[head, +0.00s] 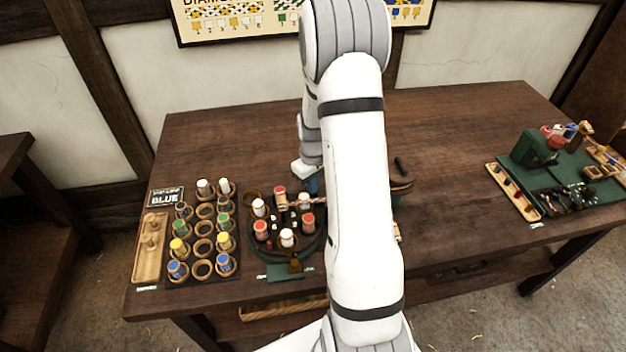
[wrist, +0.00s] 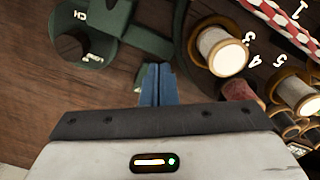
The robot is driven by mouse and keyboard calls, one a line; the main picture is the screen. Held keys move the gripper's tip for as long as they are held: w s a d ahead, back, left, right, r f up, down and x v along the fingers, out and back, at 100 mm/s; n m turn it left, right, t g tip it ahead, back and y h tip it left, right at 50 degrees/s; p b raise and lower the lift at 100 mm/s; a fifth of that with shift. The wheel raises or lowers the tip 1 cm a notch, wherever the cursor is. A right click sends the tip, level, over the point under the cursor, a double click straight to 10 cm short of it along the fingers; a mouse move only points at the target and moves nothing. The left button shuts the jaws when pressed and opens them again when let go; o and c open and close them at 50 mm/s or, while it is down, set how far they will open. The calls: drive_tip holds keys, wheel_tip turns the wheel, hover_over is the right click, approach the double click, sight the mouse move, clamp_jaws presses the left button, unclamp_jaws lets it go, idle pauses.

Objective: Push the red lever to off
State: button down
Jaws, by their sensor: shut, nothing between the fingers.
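I cannot make out the red lever for sure in either view; my arm covers the middle of the table in the head view. My gripper (wrist: 156,84) is shut and empty, its blue fingertips together at the edge of a green metal fitting (wrist: 150,42) in the wrist view. Part of the fitting carries white lettering too cut off to read. In the head view my gripper (head: 313,184) is partly hidden behind my arm, low over the table just behind the round bobbin stand (head: 318,243).
White-ended bobbins (wrist: 222,50) and a red-and-white cord (wrist: 275,22) lie close right of the fingers. A rack of coloured bobbins (head: 203,228) stands left on the table (head: 450,150). A green board (head: 535,165) with tools is at right. The table's back right is clear.

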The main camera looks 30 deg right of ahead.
wheel_tip(320, 180, up, 8)
drive_tip(key=p, duration=0.4)
idle(0.4)
idle(0.4)
drive_tip(key=s+a+r+m+t, duration=0.1)
drive_tip(key=s+a+r, duration=0.55)
drive_tip(key=r, duration=0.25)
drive_tip(key=s+a+r+m+t, duration=0.1)
drive_tip(key=s+a+r, duration=0.5)
drive_tip(key=r, duration=0.4)
drive_tip(key=s+a+r+t, duration=0.1)
drive_tip(key=s+a+r, duration=0.1)
drive_tip(key=s, duration=0.7)
drive_tip(key=shift+m, duration=0.4)
